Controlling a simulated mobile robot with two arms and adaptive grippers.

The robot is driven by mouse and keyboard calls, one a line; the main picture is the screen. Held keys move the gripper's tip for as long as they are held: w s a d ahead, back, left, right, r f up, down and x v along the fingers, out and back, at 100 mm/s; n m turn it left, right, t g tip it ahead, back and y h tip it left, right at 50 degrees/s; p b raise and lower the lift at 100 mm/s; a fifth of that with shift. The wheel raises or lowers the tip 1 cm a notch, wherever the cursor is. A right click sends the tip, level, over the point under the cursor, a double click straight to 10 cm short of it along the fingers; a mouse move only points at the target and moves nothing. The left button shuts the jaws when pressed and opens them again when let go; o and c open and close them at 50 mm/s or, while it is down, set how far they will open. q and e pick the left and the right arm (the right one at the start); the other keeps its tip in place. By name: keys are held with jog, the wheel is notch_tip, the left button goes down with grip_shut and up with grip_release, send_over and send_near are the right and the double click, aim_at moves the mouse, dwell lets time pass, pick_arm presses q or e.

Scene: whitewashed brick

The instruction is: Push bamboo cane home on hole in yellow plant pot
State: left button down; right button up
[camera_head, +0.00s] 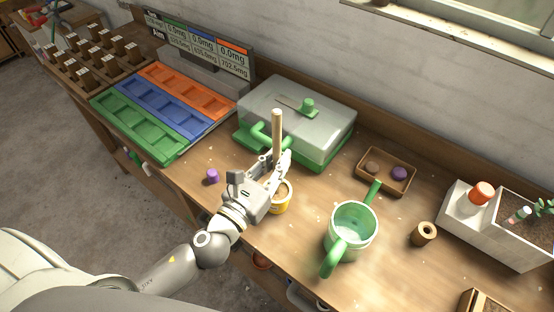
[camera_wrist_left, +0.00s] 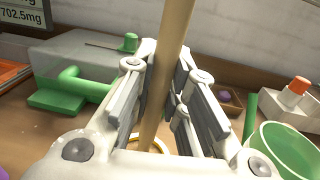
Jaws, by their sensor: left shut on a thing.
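My left gripper (camera_head: 272,172) is shut on the bamboo cane (camera_head: 277,132), a pale tan rod standing about upright. The yellow plant pot (camera_head: 281,208) is on the table just below the gripper and partly hidden by it. The cane (camera_wrist_left: 169,62) also runs down between the fingers in the left wrist view, with a bit of yellow rim (camera_wrist_left: 160,146) below. The cane's lower end and the hole are hidden, so I cannot tell how deep it sits. My right gripper is not in view.
A clear-lidded green box (camera_head: 300,115) stands behind the cane. A green watering can (camera_head: 352,225) is to the right. A purple piece (camera_head: 212,175) lies left of the gripper. A small wooden tray (camera_head: 386,168) and a white planter (camera_head: 500,225) are farther right.

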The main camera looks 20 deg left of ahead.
pick_arm(q)
jog(key=shift+f+b, duration=1.85)
jog(key=shift+f, duration=0.4)
jog(key=shift+f, duration=0.15)
jog(key=c, duration=1.4)
grip_release()
jog(key=shift+o, duration=0.2)
jog(key=shift+s, duration=0.15)
jog(key=v, duration=1.1)
jog(key=shift+s, duration=0.35)
